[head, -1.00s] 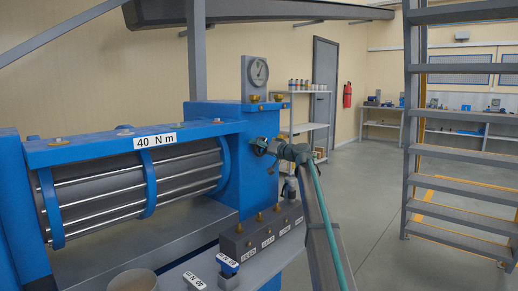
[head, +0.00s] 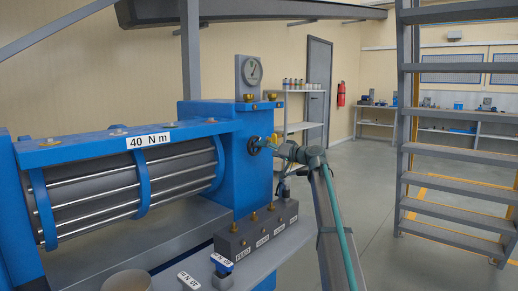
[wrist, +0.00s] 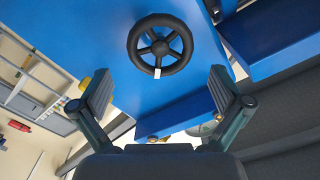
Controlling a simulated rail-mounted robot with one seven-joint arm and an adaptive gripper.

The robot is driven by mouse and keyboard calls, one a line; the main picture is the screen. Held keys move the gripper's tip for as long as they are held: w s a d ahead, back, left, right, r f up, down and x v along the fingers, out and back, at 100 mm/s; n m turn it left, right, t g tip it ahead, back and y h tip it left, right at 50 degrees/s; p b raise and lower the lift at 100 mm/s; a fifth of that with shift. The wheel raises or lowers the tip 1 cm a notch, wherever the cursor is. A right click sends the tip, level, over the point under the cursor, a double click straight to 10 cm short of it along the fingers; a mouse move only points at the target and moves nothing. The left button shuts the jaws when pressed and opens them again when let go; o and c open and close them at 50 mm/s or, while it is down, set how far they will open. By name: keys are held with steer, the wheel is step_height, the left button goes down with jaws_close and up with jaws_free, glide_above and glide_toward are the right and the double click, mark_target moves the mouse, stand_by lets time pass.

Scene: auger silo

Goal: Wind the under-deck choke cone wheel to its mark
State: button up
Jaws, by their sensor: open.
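A black handwheel (wrist: 143,28) with several spokes faces me in the wrist view, mounted on a blue face (wrist: 110,35). A small white mark sits on the lower part of its rim. In the head view a dark round part (head: 254,146), which looks like the same wheel, shows on the right side of the blue end block (head: 205,145). My gripper (wrist: 162,87) is open and empty. Its two fingers stand apart, left and right below the wheel in the wrist view, not closed on it. In the head view my gripper (head: 274,148) points left toward the block.
A dial gauge (head: 251,71) stands on the block. A dark manifold with brass fittings (head: 255,235) and a blue-topped knob (head: 222,264) sit on the bench below. A caged cylinder (head: 130,190) labelled 40 N m lies left. Metal stairs (head: 455,140) stand right; open floor lies between.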

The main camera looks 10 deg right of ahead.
steer(key=v, duration=0.3)
steer(key=shift+s+d, duration=0.3)
